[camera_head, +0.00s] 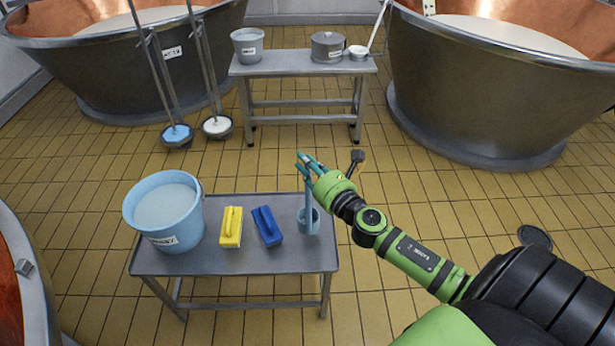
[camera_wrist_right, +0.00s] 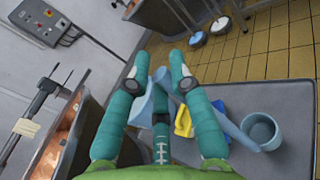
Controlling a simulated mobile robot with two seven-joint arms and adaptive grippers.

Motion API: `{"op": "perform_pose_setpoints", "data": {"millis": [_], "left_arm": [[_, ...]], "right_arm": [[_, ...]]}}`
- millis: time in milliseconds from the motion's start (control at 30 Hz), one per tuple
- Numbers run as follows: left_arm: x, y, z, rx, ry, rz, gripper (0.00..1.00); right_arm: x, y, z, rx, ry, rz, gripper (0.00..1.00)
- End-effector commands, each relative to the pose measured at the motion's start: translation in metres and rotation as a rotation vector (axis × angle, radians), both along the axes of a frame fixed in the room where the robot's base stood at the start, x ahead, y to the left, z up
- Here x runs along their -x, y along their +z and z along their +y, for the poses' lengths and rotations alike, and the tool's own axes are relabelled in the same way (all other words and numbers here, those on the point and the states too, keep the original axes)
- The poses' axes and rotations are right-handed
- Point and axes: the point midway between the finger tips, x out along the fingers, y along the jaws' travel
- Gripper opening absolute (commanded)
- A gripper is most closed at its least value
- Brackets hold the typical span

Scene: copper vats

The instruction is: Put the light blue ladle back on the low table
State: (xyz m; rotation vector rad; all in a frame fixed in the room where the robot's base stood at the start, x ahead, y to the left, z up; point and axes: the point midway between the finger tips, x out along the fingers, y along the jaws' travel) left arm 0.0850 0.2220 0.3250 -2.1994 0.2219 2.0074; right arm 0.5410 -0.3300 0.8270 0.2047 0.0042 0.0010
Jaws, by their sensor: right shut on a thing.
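The light blue ladle (camera_head: 308,222) is in my right gripper (camera_head: 308,162), which is shut on the upper part of its handle. The handle runs down from the fingers to the bowl, which is at the right end of the low table (camera_head: 275,259). I cannot tell whether the bowl touches the top. In the right wrist view the ladle's bowl (camera_wrist_right: 262,128) shows at the right over the grey table top (camera_wrist_right: 290,98), and the fingers (camera_wrist_right: 162,75) partly hide the handle. My left gripper is not in view.
On the low table stand a light blue bucket (camera_head: 165,215), a yellow brush (camera_head: 231,228) and a blue brush (camera_head: 267,227). A farther table (camera_head: 290,66) holds a grey bucket (camera_head: 247,46) and a pot (camera_head: 327,48). Large copper vats (camera_head: 480,90) stand around the tiled floor.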

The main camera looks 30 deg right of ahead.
Motion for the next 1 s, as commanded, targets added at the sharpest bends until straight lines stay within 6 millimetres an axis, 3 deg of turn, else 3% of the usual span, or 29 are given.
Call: {"op": "perform_pose_setpoints", "data": {"millis": [100,233,767,800,867,1000], "left_arm": [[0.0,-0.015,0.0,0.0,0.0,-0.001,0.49],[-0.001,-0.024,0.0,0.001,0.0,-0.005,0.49],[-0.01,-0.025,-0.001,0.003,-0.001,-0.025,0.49],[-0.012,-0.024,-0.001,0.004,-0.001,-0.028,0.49],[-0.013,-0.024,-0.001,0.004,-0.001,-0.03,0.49],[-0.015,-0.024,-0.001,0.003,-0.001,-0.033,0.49]], "right_arm": [[0.0,-0.023,0.0,-0.004,-0.004,0.002,0.0],[0.0,-0.038,0.0,-0.003,-0.002,0.0,0.0],[0.0,-0.041,0.0,0.0,0.0,0.001,0.0],[0.001,-0.042,0.0,0.0,0.0,0.002,0.26],[0.001,-0.041,0.0,0.0,0.0,0.002,0.45],[0.001,-0.042,0.0,0.0,0.0,0.002,0.45]]}}
